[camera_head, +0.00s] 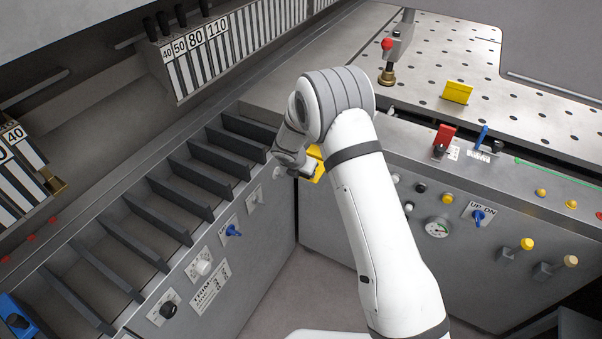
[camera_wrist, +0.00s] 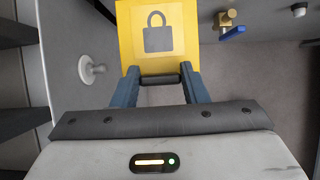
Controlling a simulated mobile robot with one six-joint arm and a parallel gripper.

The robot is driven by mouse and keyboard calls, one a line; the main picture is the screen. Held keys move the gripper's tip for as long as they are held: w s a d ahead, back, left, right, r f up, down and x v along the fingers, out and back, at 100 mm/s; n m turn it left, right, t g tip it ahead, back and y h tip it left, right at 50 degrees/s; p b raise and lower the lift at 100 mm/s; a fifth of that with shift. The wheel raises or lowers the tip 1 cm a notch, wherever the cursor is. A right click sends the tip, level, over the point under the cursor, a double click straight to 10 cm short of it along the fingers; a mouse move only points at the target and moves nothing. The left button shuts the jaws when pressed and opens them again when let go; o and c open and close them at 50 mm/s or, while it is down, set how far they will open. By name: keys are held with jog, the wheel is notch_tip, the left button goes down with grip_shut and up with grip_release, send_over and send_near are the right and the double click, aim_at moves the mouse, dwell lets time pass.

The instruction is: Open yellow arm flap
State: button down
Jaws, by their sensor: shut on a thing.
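The yellow arm flap (camera_wrist: 158,22) with a grey padlock sign fills the top middle of the wrist view. My gripper (camera_wrist: 160,78) has its two blue-grey fingers at the flap's near edge, one on each side, and is shut on it. A dark bar spans between the fingers just below the sign. In the head view a small part of the yellow flap (camera_head: 317,168) shows at the inner corner of the machine, beside my gripper (camera_head: 302,172). My arm hides most of the flap there, and its hinge cannot be made out.
A grey panel with knobs and a blue switch (camera_head: 233,231) runs along the left, below a slotted rack (camera_head: 165,215). The right panel carries a gauge (camera_head: 438,228) and levers. A perforated table (camera_head: 490,50) holds another yellow piece (camera_head: 457,92). Open floor lies between the panels.

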jog(key=shift+w+d+r, duration=0.2)
jog(key=shift+w+r, duration=0.1)
jog(key=shift+r, duration=0.25)
jog(key=shift+w+d+r, duration=0.2)
jog(key=shift+w+r, duration=0.05)
jog(key=shift+r, duration=0.3)
jog(key=c, duration=0.9)
grip_release()
jog(key=shift+w+f, duration=0.1)
jog(key=shift+f, duration=0.15)
jog(key=shift+o, duration=0.3)
jog(key=shift+s+a, duration=0.1)
jog(key=shift+s, duration=0.1)
jog(key=v, duration=0.8)
jog(key=shift+b, duration=0.4)
